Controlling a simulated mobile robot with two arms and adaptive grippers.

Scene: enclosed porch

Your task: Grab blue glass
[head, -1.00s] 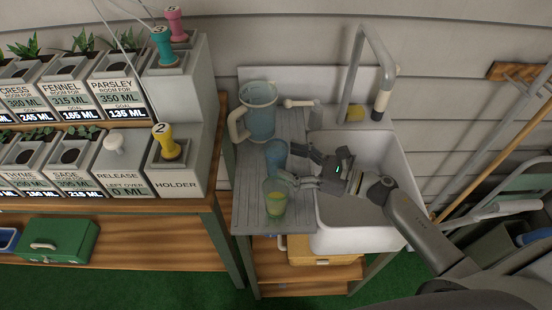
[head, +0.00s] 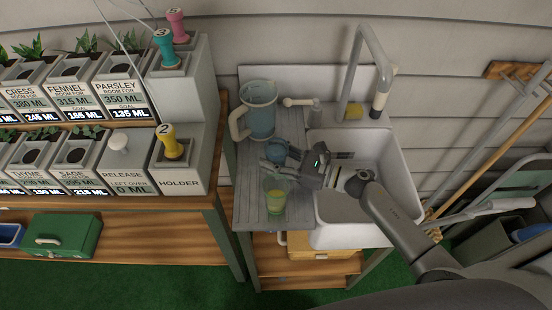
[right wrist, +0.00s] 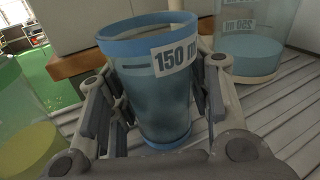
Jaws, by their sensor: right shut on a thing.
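The blue glass (right wrist: 160,95) is a see-through tumbler with a blue rim and a 150 ml label. In the right wrist view it stands between the two fingers of my right gripper (right wrist: 160,112), which is shut on it. In the head view my right gripper (head: 285,160) reaches from the sink side onto the grey drainboard, and the blue glass (head: 279,150) shows at its fingertips. I cannot tell whether the glass is lifted off the board. My left gripper is out of view.
A green-yellow glass (head: 275,198) stands close in front of the gripper. A large blue pitcher (head: 261,112) stands behind it on the drainboard (head: 248,213). The white sink (head: 358,228) and tall faucet (head: 380,60) are to the right. A planter shelf (head: 195,213) is at left.

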